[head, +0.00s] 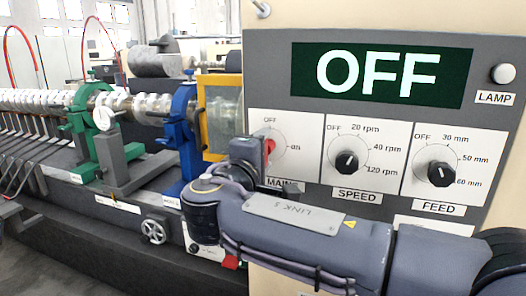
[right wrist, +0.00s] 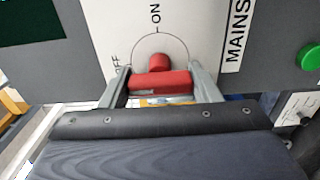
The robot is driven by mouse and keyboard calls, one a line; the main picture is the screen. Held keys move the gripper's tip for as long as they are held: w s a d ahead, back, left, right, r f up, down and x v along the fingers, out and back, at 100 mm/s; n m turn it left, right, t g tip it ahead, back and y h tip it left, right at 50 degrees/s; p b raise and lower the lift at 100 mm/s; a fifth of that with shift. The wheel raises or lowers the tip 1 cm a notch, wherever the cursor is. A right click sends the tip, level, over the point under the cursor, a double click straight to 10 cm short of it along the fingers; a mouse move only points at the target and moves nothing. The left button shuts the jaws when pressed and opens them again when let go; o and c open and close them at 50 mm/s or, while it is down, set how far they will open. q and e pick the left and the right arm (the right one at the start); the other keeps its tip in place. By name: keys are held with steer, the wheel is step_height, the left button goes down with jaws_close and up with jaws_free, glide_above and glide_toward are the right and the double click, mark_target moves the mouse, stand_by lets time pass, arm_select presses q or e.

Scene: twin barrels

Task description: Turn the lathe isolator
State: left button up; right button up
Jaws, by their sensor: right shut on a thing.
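The lathe isolator is the red MAINS knob (head: 270,146) on the control panel, with OFF and ON marks around it. In the right wrist view the red knob (right wrist: 160,82) sits between my two fingers, with a round red part behind its bar, toward the ON mark. My right gripper (head: 267,158) is shut on the knob; its fingers (right wrist: 161,88) touch both ends of the bar. In the head view my right gripper and arm hide much of the knob and dial. The display (head: 382,75) reads OFF. My left gripper is not in view.
The SPEED knob (head: 347,162) and FEED knob (head: 439,173) are right of the isolator, with a white LAMP (head: 503,73) above right. A green button (right wrist: 309,58) shows in the right wrist view. The lathe's yellow guard frame (head: 204,115) and blue rest (head: 184,130) stand left.

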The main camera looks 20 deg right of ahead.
steer(key=o, duration=1)
steer(key=b+v, duration=0.1)
steer(key=v, duration=0.6)
steer(key=shift+s+a, duration=0.25)
steer(key=shift+s, duration=0.1)
